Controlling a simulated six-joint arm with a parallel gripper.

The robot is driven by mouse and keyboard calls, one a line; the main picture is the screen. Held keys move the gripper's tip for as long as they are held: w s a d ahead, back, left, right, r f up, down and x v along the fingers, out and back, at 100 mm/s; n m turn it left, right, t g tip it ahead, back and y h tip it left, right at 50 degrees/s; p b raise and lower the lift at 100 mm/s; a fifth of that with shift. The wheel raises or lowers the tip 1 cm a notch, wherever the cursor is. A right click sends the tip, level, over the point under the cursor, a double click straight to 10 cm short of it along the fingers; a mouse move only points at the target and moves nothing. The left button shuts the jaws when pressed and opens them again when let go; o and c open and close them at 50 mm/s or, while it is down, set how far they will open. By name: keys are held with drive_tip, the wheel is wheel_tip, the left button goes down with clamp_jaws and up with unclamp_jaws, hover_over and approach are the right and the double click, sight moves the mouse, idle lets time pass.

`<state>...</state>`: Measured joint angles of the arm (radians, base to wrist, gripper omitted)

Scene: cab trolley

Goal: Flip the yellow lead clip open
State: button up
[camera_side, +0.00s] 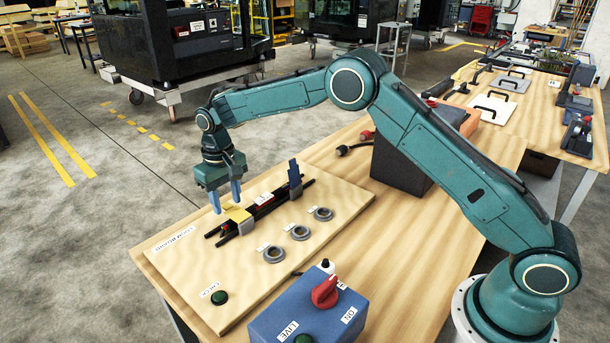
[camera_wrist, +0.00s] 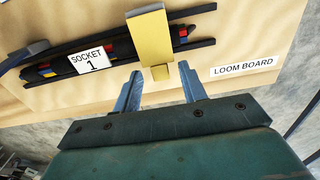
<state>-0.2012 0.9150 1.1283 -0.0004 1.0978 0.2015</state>
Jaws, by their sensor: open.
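The yellow lead clip (camera_side: 238,214) lies across the dark lead channel on the loom board (camera_side: 330,205). In the wrist view the yellow clip (camera_wrist: 150,38) crosses the leads, with a short tab at its near end. My gripper (camera_side: 226,197) points down at the clip in the side view. In the wrist view my gripper (camera_wrist: 160,72) is open, its blue fingertips on either side of the tab, with a visible gap on each side. Whether a finger touches the clip is not clear.
A blue clip (camera_side: 294,175) stands upright farther along the channel. A "SOCKET 1" label (camera_wrist: 88,62) lies beside the yellow clip. Several grey rings (camera_side: 300,232) and a green button (camera_side: 219,298) sit on the board. A blue switch box (camera_side: 308,312) with a red knob stands in front.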

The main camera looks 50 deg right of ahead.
sight(245, 219)
drive_tip(key=shift+c, duration=0.2)
clamp_jaws()
drive_tip(key=shift+s+r+t, duration=0.15)
drive_tip(key=shift+r+t, duration=0.15)
drive_tip(key=shift+s+r+t, duration=0.4)
drive_tip(key=shift+r+t, duration=0.1)
drive_tip(key=shift+t, duration=0.5)
drive_tip(key=shift+s+r+t, duration=0.35)
drive_tip(key=shift+r+t, duration=0.1)
drive_tip(key=shift+t, duration=0.55)
drive_tip(key=shift+s+r+t, duration=0.35)
drive_tip(key=shift+s+t, duration=0.3)
drive_tip(key=shift+t, duration=0.55)
drive_tip(key=shift+s+r+t, duration=0.35)
drive_tip(key=shift+s+t, duration=0.3)
drive_tip(key=shift+t, duration=0.55)
drive_tip(key=shift+s+r+t, duration=0.15)
drive_tip(key=shift+s+t, duration=0.8)
drive_tip(key=shift+t, duration=0.65)
drive_tip(key=shift+s+t, duration=0.25)
drive_tip(key=shift+t, duration=0.25)
drive_tip(key=shift+s+t, duration=0.8)
drive_tip(key=shift+t, duration=0.5)
